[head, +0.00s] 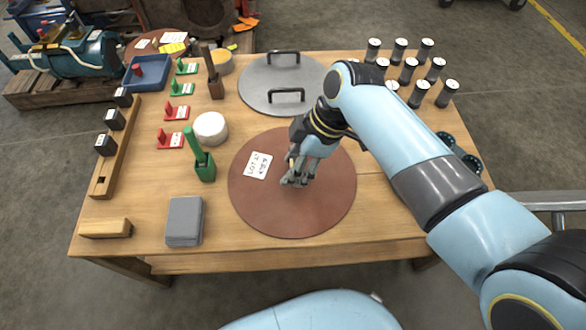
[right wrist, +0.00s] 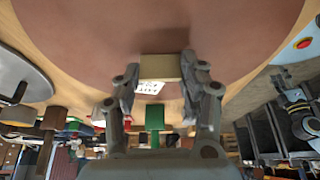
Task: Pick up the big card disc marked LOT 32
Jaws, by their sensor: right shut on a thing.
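A big reddish-brown disc (head: 250,201) lies at the middle front of the table in the head view, and fills the top of the right wrist view (right wrist: 100,30). A white label (head: 258,165) on it reads LOT, but its number is too small to read surely. My right gripper (head: 293,178) is over the disc's middle. In the right wrist view its fingers (right wrist: 160,72) are shut on a small tan block (right wrist: 160,67) at the disc. I cannot tell whether the disc is lifted clear of the table. My left gripper is not in view.
A grey disc with two black handles (head: 255,82) lies behind. Dark canisters (head: 409,70) stand at the back right. A white roll (head: 211,128), green-handled tool (head: 203,165) and grey box (head: 184,221) are left. Another reddish-brown disc (head: 143,50) with labels lies beyond the table.

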